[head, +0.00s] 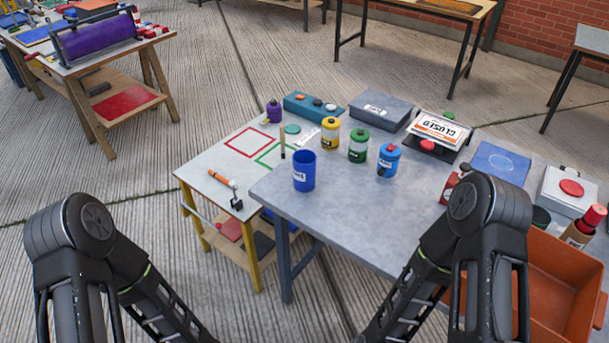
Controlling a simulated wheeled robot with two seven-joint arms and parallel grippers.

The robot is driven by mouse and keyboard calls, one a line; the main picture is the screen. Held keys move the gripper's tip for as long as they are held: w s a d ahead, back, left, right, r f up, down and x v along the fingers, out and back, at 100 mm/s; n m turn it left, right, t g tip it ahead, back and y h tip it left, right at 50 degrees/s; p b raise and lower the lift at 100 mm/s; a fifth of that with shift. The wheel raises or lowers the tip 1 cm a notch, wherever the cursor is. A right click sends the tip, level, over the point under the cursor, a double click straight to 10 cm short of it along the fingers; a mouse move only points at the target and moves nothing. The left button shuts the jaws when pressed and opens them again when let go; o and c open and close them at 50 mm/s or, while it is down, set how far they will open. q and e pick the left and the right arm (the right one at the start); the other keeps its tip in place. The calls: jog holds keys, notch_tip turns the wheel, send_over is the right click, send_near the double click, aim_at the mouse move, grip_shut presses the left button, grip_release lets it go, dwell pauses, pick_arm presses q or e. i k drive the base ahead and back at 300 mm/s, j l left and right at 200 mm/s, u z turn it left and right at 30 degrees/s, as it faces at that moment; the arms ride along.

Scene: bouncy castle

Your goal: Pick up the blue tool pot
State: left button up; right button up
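The blue tool pot (304,174) is an open-topped blue cup with a small white label. It stands upright near the left edge of the grey table (335,215), and it looks empty inside. Both my arms come in at the bottom of the head view, one on each side. Their forearms slope down and out of the picture, so neither gripper can be seen. No part of my arms touches the pot.
Right of the pot stand a yellow jar (330,136), a green jar (358,148) and a blue bottle with a red cap (388,161). An orange-handled tool (222,180) lies on the lower table at left. An orange bin (560,290) is at right. The table's front is clear.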

aim_at(303, 160)
jog(key=z, duration=0.9)
jog(key=j+z, duration=0.85)
jog(key=z, duration=0.15)
jog(key=k+j+z, duration=0.1)
jog(key=j+z, duration=0.4)
jog(key=k+j, duration=0.15)
jog(key=j, duration=0.2)
jog(key=k+j+z, duration=0.1)
jog(key=j, duration=0.25)
jog(key=k+j+z, duration=0.1)
jog(key=k+j, duration=0.25)
jog(key=j, duration=0.25)
